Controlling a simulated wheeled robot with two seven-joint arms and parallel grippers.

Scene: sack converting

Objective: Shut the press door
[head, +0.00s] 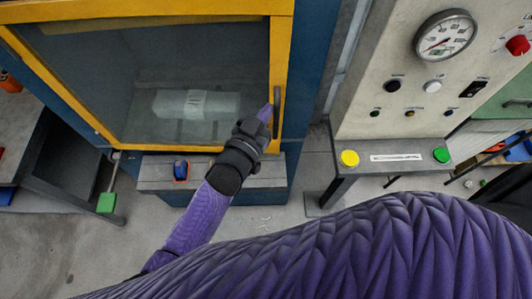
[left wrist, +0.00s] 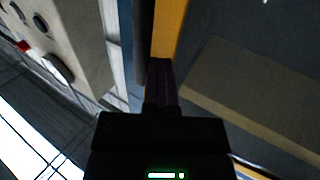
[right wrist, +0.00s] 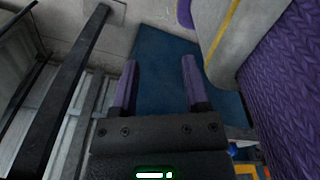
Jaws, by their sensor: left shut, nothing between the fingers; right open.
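The press door (head: 282,60) is a yellow frame around a dark clear pane at the upper left of the head view. It lies across the front of the blue press; I cannot tell whether it is fully shut. A dark upright handle (head: 278,112) is on its right side. My left gripper (head: 266,112) is shut and empty, its purple fingertips at the door's right edge beside the handle. In the left wrist view the fingers (left wrist: 161,75) overlap the yellow frame (left wrist: 168,30); contact is unclear. My right gripper (right wrist: 156,75) is open and empty, away from the door.
A pale wrapped bale (head: 196,104) shows behind the pane. A grey ledge (head: 155,175) below holds a small blue and orange item (head: 181,169). At right stand a gauge panel (head: 400,70) and a stand with yellow (head: 349,158) and green (head: 441,155) buttons.

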